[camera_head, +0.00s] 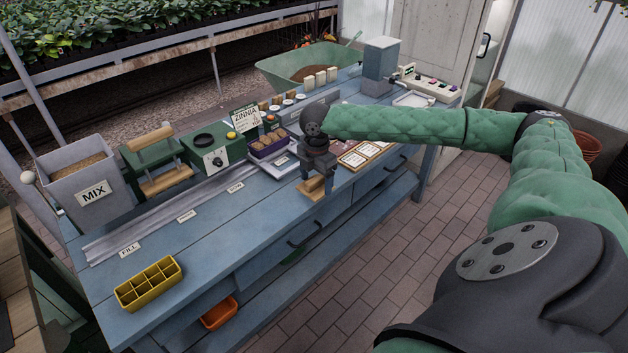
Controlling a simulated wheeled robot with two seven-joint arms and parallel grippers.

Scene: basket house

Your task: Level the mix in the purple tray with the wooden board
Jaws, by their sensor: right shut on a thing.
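The purple tray (257,152) sits at the middle of the blue bench, on the rail near the small green machine. Brown mix shows in its cells, but it is too small to tell how level it is. My right gripper (316,180) points down over the bench's front edge, to the right of and nearer than the tray. It is shut on the wooden board (311,189), a small light-brown piece held apart from the tray. How the fingers sit on the board is partly hidden. My left gripper is not in view.
A yellow tray (148,284) with empty cells sits at the bench's near left. The grey MIX bin (87,180) and green machines (212,147) line the back. A ZINNIA sign (244,119) stands behind the purple tray. Framed cards (362,154) lie right of my gripper.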

